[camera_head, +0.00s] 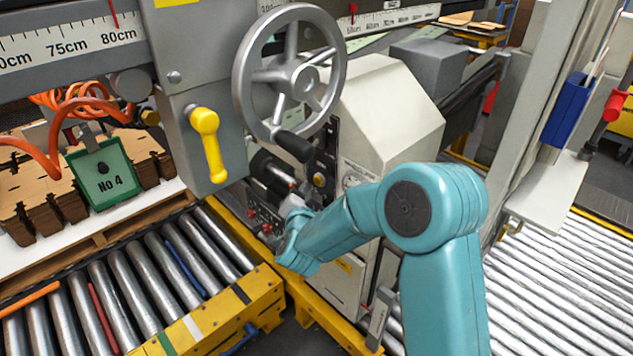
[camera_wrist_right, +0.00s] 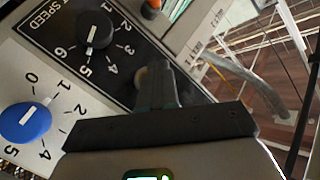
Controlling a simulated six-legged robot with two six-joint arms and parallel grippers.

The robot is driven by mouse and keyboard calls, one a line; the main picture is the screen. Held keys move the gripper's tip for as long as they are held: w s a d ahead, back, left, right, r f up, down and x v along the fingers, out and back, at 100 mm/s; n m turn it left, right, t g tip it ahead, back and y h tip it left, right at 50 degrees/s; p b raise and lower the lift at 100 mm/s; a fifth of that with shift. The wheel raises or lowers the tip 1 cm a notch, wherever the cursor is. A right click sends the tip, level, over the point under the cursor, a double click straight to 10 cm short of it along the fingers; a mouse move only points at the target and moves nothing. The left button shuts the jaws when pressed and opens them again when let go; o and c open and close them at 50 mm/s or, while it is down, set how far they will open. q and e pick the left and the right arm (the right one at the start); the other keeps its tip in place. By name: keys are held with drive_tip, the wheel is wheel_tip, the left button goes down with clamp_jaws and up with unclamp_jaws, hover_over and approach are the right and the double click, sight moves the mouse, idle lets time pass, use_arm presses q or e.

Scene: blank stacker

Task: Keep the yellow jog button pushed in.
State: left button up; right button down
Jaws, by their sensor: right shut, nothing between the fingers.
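My right gripper (camera_head: 291,207) reaches the dark control panel below the handwheel; its fingertips are hard to make out in the head view. In the right wrist view my right gripper (camera_wrist_right: 158,76) is shut and empty, its tips against or just in front of the black panel face. A dull pale round piece (camera_wrist_right: 139,77) shows beside the tips, mostly hidden behind them. I cannot tell whether it is the jog button, or whether it is touched or pushed in. A small yellow round part (camera_head: 319,180) sits on a dark plate above the gripper. My left gripper is not in view.
The right wrist view shows a black speed knob (camera_wrist_right: 94,30) and a blue knob (camera_wrist_right: 25,122) close by. The handwheel (camera_head: 338,80) and yellow lever (camera_head: 211,145) stand above. A roller conveyor (camera_head: 140,285) lies at left.

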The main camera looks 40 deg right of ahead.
drive_tip(key=shift+d, duration=0.2)
idle(0.5)
drive_tip(key=shift+d+b, duration=0.25)
drive_tip(key=shift+b, duration=0.05)
drive_tip(key=shift+d, duration=0.5)
idle(0.6)
idle(2.8)
drive_tip(key=shift+a+b, duration=0.4)
drive_tip(key=shift+a, duration=0.55)
drive_tip(key=a, duration=0.5)
drive_tip(key=shift+s, duration=0.2)
